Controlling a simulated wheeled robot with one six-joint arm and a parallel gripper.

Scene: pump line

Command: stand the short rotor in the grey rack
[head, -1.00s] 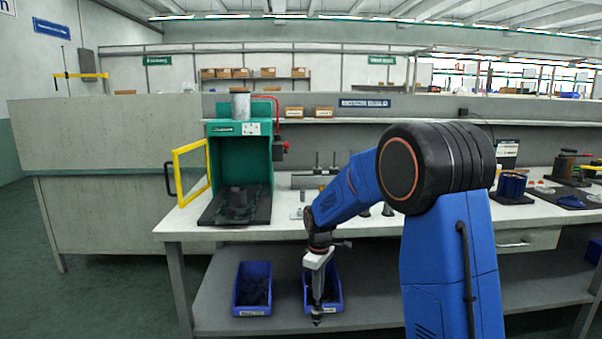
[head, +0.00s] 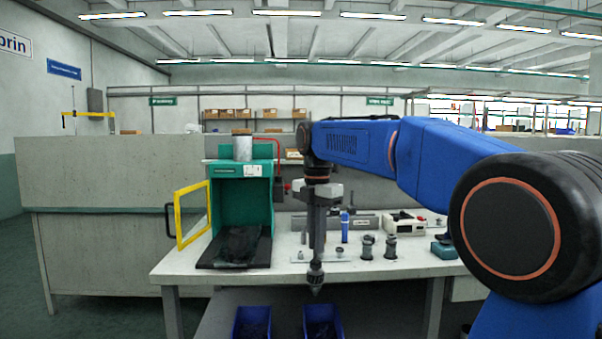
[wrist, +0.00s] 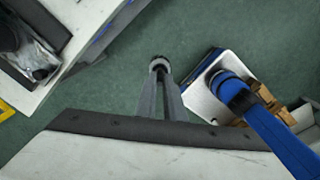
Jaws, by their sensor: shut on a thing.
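My gripper (head: 316,258) points straight down in front of the bench edge, its fingers shut on a small dark grey tapered part, seemingly the short rotor (head: 315,279). The part hangs upright below the fingertips, in the air above the blue bins. In the wrist view only its round end (wrist: 159,63) shows between the fingers; the rest is hidden. A long grey block with a white label (head: 364,222), possibly the grey rack, stands on the bench behind and right of my gripper, partly hidden by it. Whether it has slots cannot be made out.
Two dark grey flanged parts (head: 390,247) and a blue cylinder (head: 345,228) stand on the bench right of my gripper. A green machine (head: 243,195) with an open yellow-framed door (head: 192,215) stands left. Two blue bins (head: 252,323) sit below. The bench edge (wrist: 150,132) is close.

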